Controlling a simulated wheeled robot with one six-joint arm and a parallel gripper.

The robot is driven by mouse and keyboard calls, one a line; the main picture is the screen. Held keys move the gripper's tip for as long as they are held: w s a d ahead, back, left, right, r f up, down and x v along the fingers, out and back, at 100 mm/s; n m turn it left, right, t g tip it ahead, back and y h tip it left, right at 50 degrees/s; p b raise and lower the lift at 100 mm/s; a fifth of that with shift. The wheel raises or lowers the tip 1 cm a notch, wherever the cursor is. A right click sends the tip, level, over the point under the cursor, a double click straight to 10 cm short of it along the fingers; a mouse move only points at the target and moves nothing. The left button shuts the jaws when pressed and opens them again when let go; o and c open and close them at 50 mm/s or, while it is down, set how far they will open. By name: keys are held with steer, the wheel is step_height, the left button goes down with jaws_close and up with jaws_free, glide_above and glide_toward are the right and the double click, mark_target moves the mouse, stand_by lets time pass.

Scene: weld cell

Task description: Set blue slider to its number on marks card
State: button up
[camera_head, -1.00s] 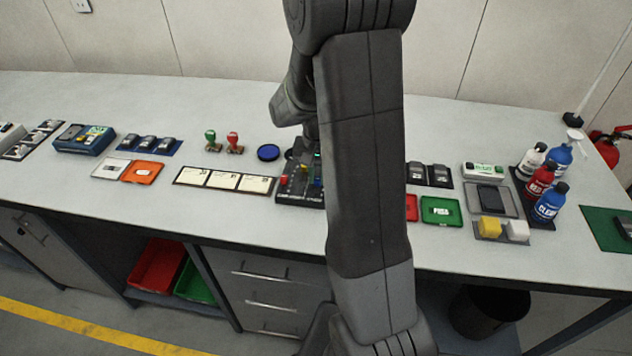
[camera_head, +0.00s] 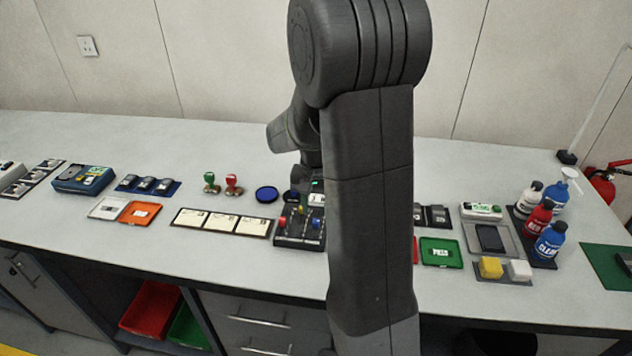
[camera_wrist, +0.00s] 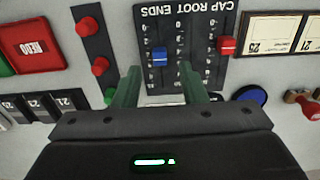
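The blue slider (camera_wrist: 158,57) sits in a slot of the dark slider panel (camera_wrist: 192,20), which reads "CAP ROOT ENDS" upside down in the wrist view. Scale marks run beside its slot. A red slider (camera_wrist: 227,44) is to its right. My gripper (camera_wrist: 160,74) is open, its two green fingers apart on either side of the blue slider's line, with nothing seen between them. I cannot tell their height above the panel. In the head view the panel (camera_head: 290,239) is partly behind my arm. Cards with small print (camera_head: 223,222) lie left of it; I cannot tell which is the marks card.
Red knobs (camera_wrist: 88,27) stand on a dark strip beside the slider panel. A red "REDO" tray (camera_wrist: 38,44) lies farther left in the wrist view. Red and green stamps (camera_head: 232,184) and a blue round pad (camera_head: 266,194) stand behind the cards. Bottles (camera_head: 550,241) are at right.

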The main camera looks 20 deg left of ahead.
mark_target(316, 220)
step_height(316, 220, up, 10)
stand_by(0.3)
steer(key=shift+f, duration=0.15)
step_height(316, 220, down, 14)
steer(key=shift+r, duration=0.2)
steer(key=shift+s+d+f, duration=0.1)
steer(key=shift+s+d, duration=0.1)
steer(key=shift+s, duration=0.55)
steer(key=shift+s+d, duration=0.15)
steer(key=shift+s, duration=0.55)
steer(key=shift+w, duration=0.1)
